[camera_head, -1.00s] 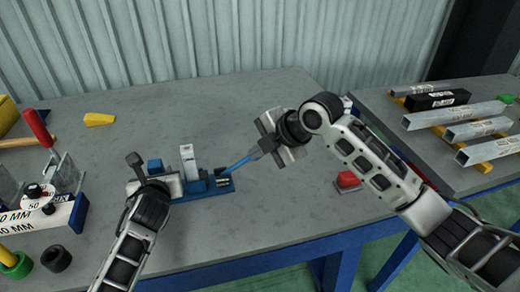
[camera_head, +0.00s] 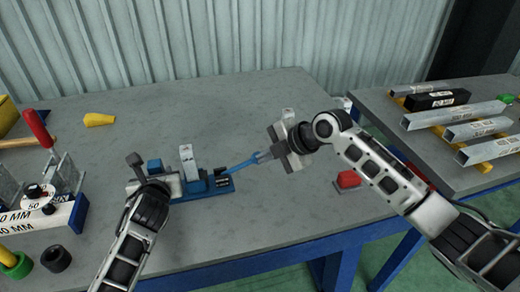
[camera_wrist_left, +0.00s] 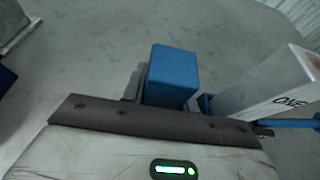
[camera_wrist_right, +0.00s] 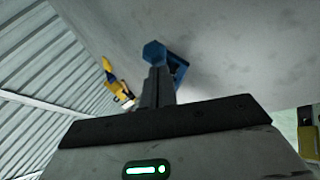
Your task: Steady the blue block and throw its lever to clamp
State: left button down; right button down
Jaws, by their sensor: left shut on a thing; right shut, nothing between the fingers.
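The blue block (camera_head: 207,190) is a low blue clamp fixture on the grey table. It carries an upright silver piece (camera_head: 187,161) and a small blue cube (camera_head: 154,166), which also shows in the left wrist view (camera_wrist_left: 172,76). Its blue lever (camera_head: 240,165) slants up to the right. My left gripper (camera_head: 165,186) is shut on the left end of the blue block; its fingertips are mostly hidden. My right gripper (camera_head: 264,156) is shut with nothing between its fingers, its tips against or close beside the lever's outer end. The right wrist view shows its closed fingers (camera_wrist_right: 157,86).
A red button (camera_head: 347,180) sits near the table's front right edge. A labelled rack (camera_head: 45,218) with a red-handled tool (camera_head: 38,128) stands at left. A yellow wedge (camera_head: 99,119) lies behind. Metal bars (camera_head: 470,129) lie on the right-hand table. The back middle is clear.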

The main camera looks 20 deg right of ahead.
jog(key=shift+d, duration=0.15)
jog(key=s+a+r+v, duration=0.1)
jog(key=a+v, duration=0.1)
jog(key=v, duration=1.1)
jog(key=shift+s+r, duration=0.2)
jog(key=shift+r, duration=0.15)
pick_arm(q)
jog(key=c, duration=0.8)
grip_release()
jog(key=shift+o, duration=0.2)
